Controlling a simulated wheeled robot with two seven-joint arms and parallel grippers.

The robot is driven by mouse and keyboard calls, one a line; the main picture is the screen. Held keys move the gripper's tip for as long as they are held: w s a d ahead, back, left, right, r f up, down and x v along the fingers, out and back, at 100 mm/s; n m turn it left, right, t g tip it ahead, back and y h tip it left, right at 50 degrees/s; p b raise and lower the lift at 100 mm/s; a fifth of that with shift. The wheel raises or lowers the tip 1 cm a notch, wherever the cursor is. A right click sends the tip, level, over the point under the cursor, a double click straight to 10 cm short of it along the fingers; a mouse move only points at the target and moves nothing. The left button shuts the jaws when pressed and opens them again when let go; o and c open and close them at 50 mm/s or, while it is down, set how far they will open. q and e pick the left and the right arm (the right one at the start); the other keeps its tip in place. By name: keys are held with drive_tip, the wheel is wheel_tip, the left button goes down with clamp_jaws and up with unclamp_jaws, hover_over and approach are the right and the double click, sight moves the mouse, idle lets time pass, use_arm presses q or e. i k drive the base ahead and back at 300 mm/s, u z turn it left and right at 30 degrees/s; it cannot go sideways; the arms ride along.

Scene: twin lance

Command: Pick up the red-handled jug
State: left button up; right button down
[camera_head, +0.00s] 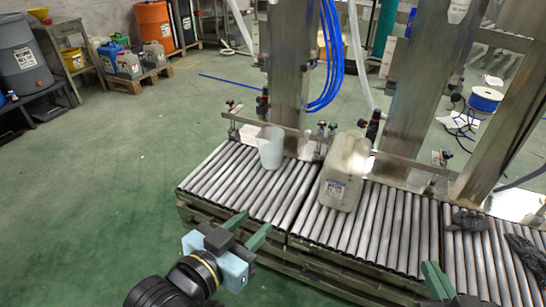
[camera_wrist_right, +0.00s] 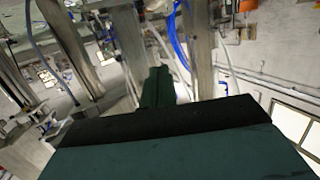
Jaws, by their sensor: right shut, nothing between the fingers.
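A pale, open-topped jug (camera_head: 270,149) stands upright on the left roller section in the head view. I cannot make out a red handle on it. A translucent canister (camera_head: 342,182) with a label stands to its right on the rollers. My left gripper (camera_head: 246,229) is at the front edge of the rollers, nearer than the jug and apart from it. Its two green fingers are spread, with nothing between them. My right gripper (camera_head: 437,281) is at the lower right, partly cut off, shut and empty. Its green fingers (camera_wrist_right: 157,88) also show in the right wrist view.
The roller conveyor (camera_head: 225,170) runs across the middle. Steel posts (camera_head: 289,75) and a rail with clamps stand behind it. Dark gloves (camera_head: 469,220) lie on the right rollers. Blue hoses (camera_head: 330,60) hang behind. The green floor at left is clear.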

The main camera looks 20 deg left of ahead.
sight(270, 146)
drive_tip(key=k, duration=0.55)
drive_tip(key=u, duration=1.1)
drive_tip(key=i, duration=0.85)
drive_tip(key=u, duration=0.4)
drive_tip(key=i, duration=1)
drive_tip(key=z, duration=1.05)
drive_tip(key=i, duration=0.35)
drive_tip(key=z, duration=0.3)
